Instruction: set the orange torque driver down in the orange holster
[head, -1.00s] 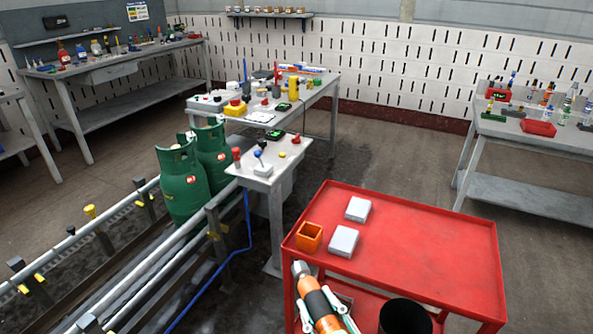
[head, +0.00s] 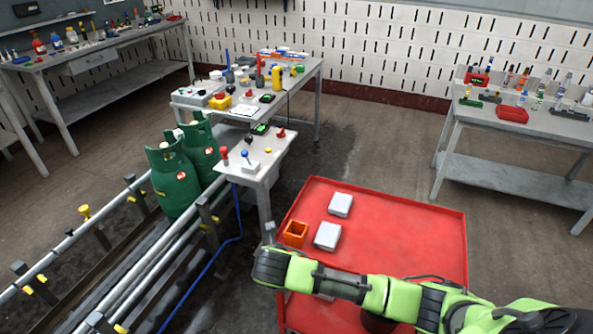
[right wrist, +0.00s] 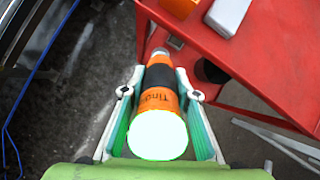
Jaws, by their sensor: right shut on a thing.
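The orange holster (head: 295,233) is a square, open-topped cup near the left edge of the red cart. Its edge also shows at the top of the right wrist view (right wrist: 180,6). My right gripper (right wrist: 160,78) is shut on the orange torque driver (right wrist: 158,100), which has a black band and a grey tip pointing away from the wrist. The driver is outside the holster, beside the cart's left edge. In the head view my right arm reaches in from the right just in front of the holster and hides the gripper and driver. My left gripper is not in view.
Two light grey boxes, the near one (head: 327,236) and the far one (head: 340,204), sit right of the holster on the red cart (head: 410,225). Green gas cylinders (head: 174,178) and conveyor rails (head: 150,265) stand left. The cart's right half is bare.

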